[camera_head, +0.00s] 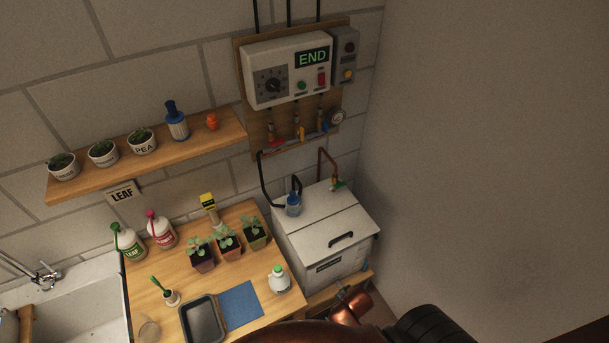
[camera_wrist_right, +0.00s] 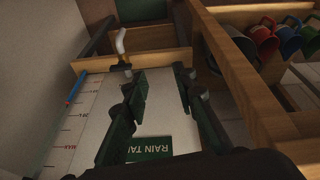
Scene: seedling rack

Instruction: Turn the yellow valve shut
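The yellow valve (camera_head: 301,134) is small in the head view, on the wooden board below the white control box. It sits between a red valve handle (camera_head: 277,144) and a blue one (camera_head: 324,128); its exact handle angle is too small to tell. My right gripper (camera_wrist_right: 160,86) shows in the right wrist view with its two dark fingers spread and nothing between them. It is in front of a pale panel with a green "RAIN TA..." sign (camera_wrist_right: 150,147), partly covered by the fingers. No gripper touches the yellow valve. My left gripper is in neither view.
The control box (camera_head: 285,70) reads END. A white lidded tank (camera_head: 325,228) stands below the valves, with hoses rising from it. A shelf (camera_head: 205,148) with pots is left of the valves. The workbench (camera_head: 145,275) holds seedlings and bottles.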

